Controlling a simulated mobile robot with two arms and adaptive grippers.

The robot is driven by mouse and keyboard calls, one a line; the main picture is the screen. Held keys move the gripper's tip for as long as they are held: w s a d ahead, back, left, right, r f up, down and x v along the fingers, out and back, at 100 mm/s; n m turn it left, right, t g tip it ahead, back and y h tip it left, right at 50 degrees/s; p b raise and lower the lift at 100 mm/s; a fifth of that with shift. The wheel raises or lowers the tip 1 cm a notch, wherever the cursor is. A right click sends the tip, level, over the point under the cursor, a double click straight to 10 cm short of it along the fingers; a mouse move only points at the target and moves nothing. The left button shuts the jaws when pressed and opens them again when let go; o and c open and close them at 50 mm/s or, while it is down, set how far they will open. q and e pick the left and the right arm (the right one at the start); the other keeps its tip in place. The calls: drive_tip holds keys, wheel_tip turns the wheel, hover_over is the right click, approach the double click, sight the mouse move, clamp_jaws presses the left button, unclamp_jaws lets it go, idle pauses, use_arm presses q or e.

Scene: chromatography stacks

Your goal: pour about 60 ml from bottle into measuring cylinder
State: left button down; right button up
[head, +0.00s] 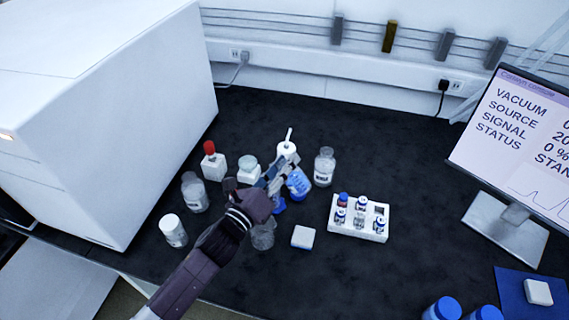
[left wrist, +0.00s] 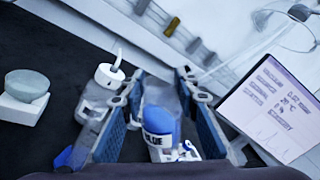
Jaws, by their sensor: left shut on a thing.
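My left gripper (head: 277,178) is shut on a clear bottle (head: 298,184) with blue contents and a white label. In the left wrist view the bottle (left wrist: 159,124) sits between the two finger pads, its label partly readable. Whether it is upright or tilted is hard to tell. A blue foot (head: 279,206), probably of the measuring cylinder, shows just below the gripper; the cylinder's tube is hidden or too faint to make out. A blue piece, likely the same foot, shows in the left wrist view (left wrist: 64,157). My right gripper is not in view.
A white-capped wash bottle (head: 287,149) stands just behind the gripper, and a clear labelled bottle (head: 324,168) to its right. A clear vessel (head: 262,237) stands below the wrist. A white vial rack (head: 352,229) stands to the right. The dark bench is clear towards the monitor (head: 519,130).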

use_arm(q)
drive_tip(key=shift+r, duration=0.1)
drive_tip(key=shift+n, duration=0.7)
drive_tip(key=shift+w+n, duration=0.1)
drive_tip(key=shift+n, duration=0.5)
drive_tip(key=shift+a+r, duration=0.1)
drive_tip(key=shift+n+p, duration=0.3)
drive_tip(key=shift+n, duration=0.1)
drive_tip(key=shift+a+n, duration=0.1)
drive_tip(key=shift+n, duration=0.7)
